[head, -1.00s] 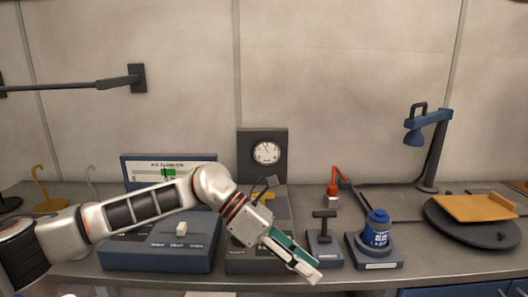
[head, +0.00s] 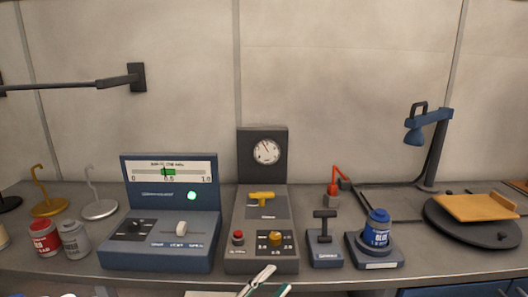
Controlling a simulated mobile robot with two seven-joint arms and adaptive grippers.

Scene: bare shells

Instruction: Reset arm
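My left gripper (head: 279,277) shows only at the bottom edge, in front of the grey control box (head: 262,266). Its two light fingertips with green pads stand apart, with nothing seen between them. The rest of my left arm is out of the frame. My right gripper is not in view.
The bench holds a blue meter box (head: 158,258) with a lit green lamp, a small black T-handle unit (head: 325,250), a blue jar (head: 377,230) on a stand, and a turntable (head: 455,232) bearing an orange board (head: 474,207). Red (head: 44,238) and grey (head: 74,240) jars stand left.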

